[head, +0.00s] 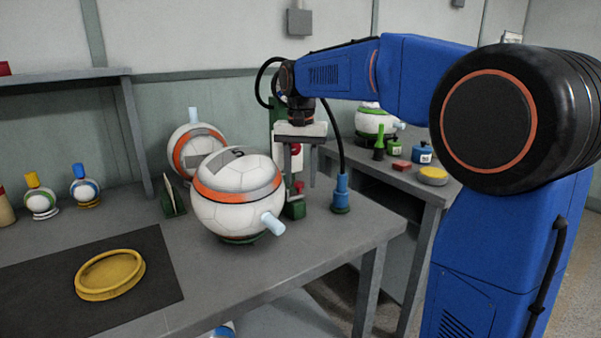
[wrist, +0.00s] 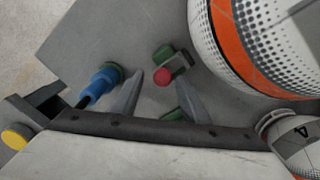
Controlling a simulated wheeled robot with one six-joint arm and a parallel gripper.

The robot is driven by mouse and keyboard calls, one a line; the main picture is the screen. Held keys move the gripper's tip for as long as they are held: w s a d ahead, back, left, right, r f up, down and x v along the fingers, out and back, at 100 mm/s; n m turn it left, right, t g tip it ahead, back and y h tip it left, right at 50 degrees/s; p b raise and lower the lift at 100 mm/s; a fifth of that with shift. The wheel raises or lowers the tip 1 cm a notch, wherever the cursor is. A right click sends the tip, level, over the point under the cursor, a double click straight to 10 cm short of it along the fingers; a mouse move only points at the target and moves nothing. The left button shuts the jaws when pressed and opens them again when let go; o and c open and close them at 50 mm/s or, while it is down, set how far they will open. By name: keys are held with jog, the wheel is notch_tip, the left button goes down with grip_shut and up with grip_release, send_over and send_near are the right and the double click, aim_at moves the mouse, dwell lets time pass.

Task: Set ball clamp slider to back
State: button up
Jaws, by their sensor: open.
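The ball clamp appears to be the small green and white device (head: 294,207) at the table's right end, beside a large soccer ball (head: 237,218). A red knob (wrist: 162,76) on a small grey and green bracket (wrist: 181,63) shows in the wrist view; I take it as the slider's handle. My gripper (head: 299,180) points down in front of the device with its fingers apart. In the wrist view my gripper (wrist: 160,82) has the red knob between its fingertips in the picture; I cannot tell the height gap. The gripper partly hides the device in the head view.
A blue fitting (head: 341,193) with a black hose stands close right of my gripper. The ball's pale blue peg (head: 272,223) sticks out toward the front. Another ball (head: 186,137) stands behind. A yellow dish (head: 110,275) lies on a dark mat. The table's right edge is near.

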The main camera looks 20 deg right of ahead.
aim_at(301, 182)
notch_tip(301, 182, up, 17)
jog(key=shift+r, duration=0.15)
dwell(0.5)
jog(key=s+d+f+n+t, duration=0.2)
jog(key=s+f+n, duration=0.1)
jog(key=s+f, duration=1.3)
jog(key=s+d+f+n+t, duration=0.2)
jog(key=s+f+n, duration=0.1)
jog(key=s+f, duration=1.2)
jog(key=shift+s+f+t, duration=0.4)
jog(key=shift+f, duration=0.5)
jog(key=shift+d, duration=0.1)
